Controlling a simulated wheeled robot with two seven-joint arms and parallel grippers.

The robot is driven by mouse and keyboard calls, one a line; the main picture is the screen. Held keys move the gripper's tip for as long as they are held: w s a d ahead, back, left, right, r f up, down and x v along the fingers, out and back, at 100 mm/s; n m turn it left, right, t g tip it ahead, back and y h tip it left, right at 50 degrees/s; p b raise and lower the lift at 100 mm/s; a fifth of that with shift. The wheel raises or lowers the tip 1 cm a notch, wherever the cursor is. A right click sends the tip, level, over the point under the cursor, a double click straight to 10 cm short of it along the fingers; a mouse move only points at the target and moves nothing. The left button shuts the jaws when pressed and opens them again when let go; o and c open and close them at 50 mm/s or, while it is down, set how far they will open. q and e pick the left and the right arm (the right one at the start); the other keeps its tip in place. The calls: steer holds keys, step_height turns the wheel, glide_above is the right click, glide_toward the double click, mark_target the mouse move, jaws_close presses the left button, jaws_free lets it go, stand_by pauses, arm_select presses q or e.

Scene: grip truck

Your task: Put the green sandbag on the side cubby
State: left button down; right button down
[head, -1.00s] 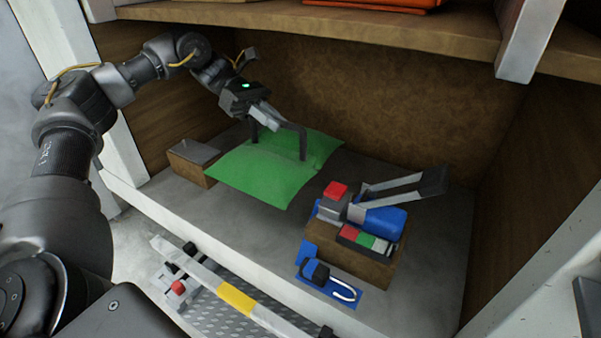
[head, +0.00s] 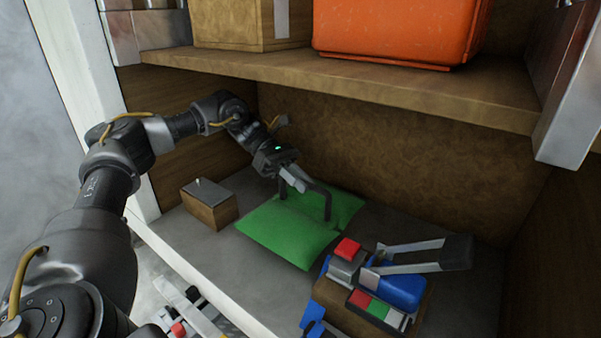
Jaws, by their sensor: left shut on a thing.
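The green sandbag (head: 290,236) is in the lower cubby, in the middle of the grey floor of the cubby (head: 250,285). The fingers partly hide the handle, and I cannot tell whether the bag's underside touches the floor. My right gripper is not in view.
A small wooden box (head: 210,207) with a grey top stands left of the sandbag. A wooden crate with red, blue and grey tools (head: 395,290) stands to the right. The shelf above (head: 350,85) holds an orange case (head: 400,30) and a cardboard box (head: 240,22).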

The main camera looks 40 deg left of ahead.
mark_target(300, 196)
arm_select(q)
steer(key=shift+d+f, duration=0.1)
steer(key=shift+f, duration=0.4)
step_height(300, 196, down, 2)
steer(key=shift+f, duration=0.45)
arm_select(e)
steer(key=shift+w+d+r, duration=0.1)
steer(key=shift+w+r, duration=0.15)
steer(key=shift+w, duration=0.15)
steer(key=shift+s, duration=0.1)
arm_select(q)
steer(key=c, duration=1.8)
jaws_free()
steer(key=shift+f, duration=0.2)
steer(key=o, duration=0.4)
steer(key=shift+s, duration=0.15)
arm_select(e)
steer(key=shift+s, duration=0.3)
arm_select(q)
steer(key=shift+r, duration=0.1)
